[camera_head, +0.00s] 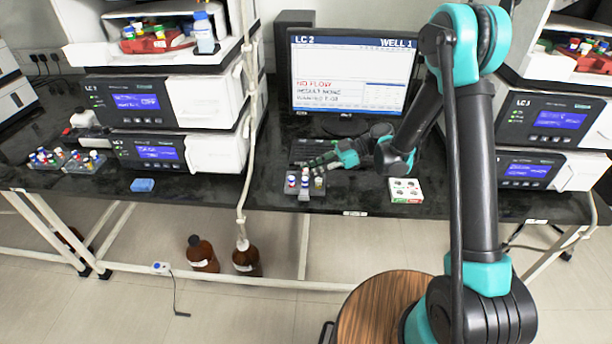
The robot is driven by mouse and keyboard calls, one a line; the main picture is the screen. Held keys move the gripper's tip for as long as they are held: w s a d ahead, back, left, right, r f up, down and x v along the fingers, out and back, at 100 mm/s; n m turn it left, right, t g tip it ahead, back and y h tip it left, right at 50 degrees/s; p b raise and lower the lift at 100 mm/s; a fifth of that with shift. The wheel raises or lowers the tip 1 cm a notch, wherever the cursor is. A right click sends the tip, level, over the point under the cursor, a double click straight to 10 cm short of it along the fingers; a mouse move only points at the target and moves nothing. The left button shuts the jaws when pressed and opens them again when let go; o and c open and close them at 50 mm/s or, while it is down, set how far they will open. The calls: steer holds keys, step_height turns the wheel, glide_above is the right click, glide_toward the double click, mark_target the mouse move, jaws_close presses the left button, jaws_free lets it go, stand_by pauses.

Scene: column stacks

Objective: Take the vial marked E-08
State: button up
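A small grey rack (305,193) with a few vials (291,182) stands near the front edge of the black bench, below the monitor. Their caps look red, blue and yellowish. No marking can be read at this size, so I cannot tell which vial is E-08. My gripper (308,165) reaches in from the right, low over the bench, just behind and above this rack. Its fingers are small and dark against the bench, so I cannot tell whether they are open or hold anything. More vials stand in racks (68,163) at the left.
A monitor (350,75) reading "NO FLOW" stands behind my gripper. A white-and-green box (405,190) lies right of the small rack. LC instruments (150,148) flank the bench. A pale tube (245,150) hangs left of the rack. A blue block (142,185) lies at left.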

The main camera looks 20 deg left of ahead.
steer(key=c, duration=0.5)
steer(key=shift+r, duration=0.1)
